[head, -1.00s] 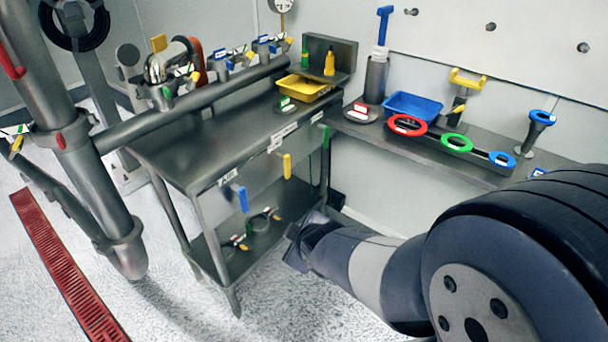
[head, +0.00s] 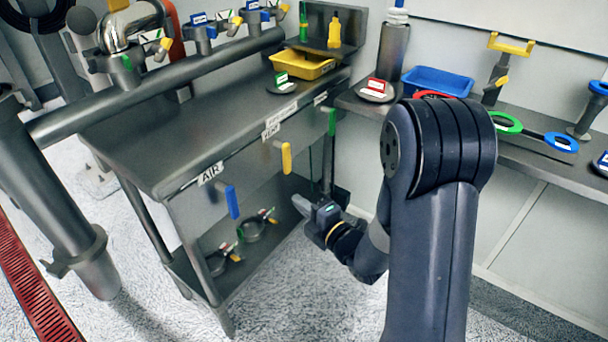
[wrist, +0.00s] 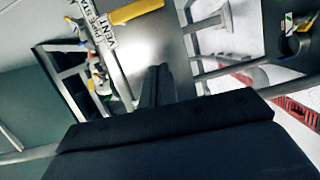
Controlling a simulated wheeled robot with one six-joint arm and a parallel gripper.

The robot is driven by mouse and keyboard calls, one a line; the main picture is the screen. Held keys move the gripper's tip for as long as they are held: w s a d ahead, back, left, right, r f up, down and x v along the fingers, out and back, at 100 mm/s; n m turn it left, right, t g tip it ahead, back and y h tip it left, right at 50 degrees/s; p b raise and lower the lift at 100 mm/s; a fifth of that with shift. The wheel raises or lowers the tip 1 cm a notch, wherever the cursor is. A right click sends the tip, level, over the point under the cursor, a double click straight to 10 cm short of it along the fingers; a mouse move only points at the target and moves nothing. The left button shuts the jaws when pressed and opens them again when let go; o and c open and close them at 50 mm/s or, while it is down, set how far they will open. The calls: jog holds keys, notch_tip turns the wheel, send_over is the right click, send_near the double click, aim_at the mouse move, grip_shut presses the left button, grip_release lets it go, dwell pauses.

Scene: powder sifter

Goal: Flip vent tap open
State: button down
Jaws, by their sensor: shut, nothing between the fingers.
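The vent tap is a yellow handle (head: 286,158) hanging down from the front edge of the metal bench. In the wrist view the yellow handle (wrist: 137,11) is at the top, beside the VENT label (wrist: 110,39). A blue handle (head: 232,202) hangs at the AIR label to its left, and a green handle (head: 331,122) to its right. My gripper (head: 300,203) is shut and empty, below and slightly right of the yellow handle and apart from it. Its closed fingers (wrist: 157,84) also show in the wrist view.
The bench top (head: 200,130) bears a yellow tray (head: 303,65). Its lower shelf (head: 236,262) holds small fittings. A side shelf (head: 540,165) carries a blue bin (head: 437,82) and coloured rings. A thick pipe (head: 150,88) runs along the bench's left. Floor in front is open.

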aim_at(288, 174)
jog(key=shift+w+d+f, duration=0.1)
jog(key=shift+w+f, duration=0.1)
jog(key=shift+f, duration=0.05)
jog(key=shift+w+a, duration=0.6)
jog(key=shift+w, duration=1.25)
jog(key=shift+w+a, duration=0.6)
jog(key=shift+w, duration=1.25)
jog(key=shift+w+a, duration=0.6)
jog(key=shift+w, duration=1.25)
jog(key=shift+w+f+n+y+b, duration=0.2)
jog(key=shift+n+y+b, duration=0.1)
jog(key=shift+n+b, duration=0.15)
jog(key=shift+s+d+r, duration=0.1)
